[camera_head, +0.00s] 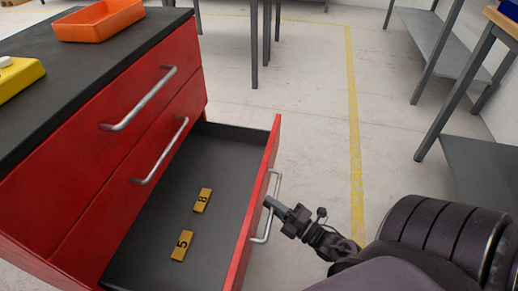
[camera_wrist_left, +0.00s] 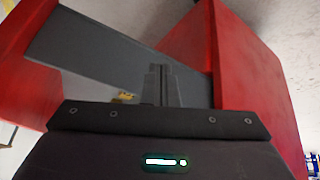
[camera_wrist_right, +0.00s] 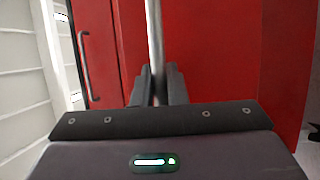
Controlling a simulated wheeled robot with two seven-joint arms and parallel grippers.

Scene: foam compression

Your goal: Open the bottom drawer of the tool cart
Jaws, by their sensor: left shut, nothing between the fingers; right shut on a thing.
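The red tool cart (camera_head: 90,190) stands at the left of the head view with a dark top. Its bottom drawer (camera_head: 150,240) is pulled well out, and its grey inside shows. My right gripper (camera_head: 270,205) is shut on the silver handle (camera_head: 263,236) of the bottom drawer; the handle bar also shows between its fingers in the right wrist view (camera_wrist_right: 155,40). My left gripper (camera_wrist_left: 162,85) is shut and empty, close to the red cart and the open drawer in the left wrist view; it is not in the head view.
Two yellow blocks marked 8 (camera_head: 202,200) and 5 (camera_head: 182,245) lie in the drawer. An orange tray (camera_head: 98,20) and a yellow object (camera_head: 20,75) sit on the cart top. Tables stand at the back and right. The floor right of the drawer (camera_head: 310,130) is clear.

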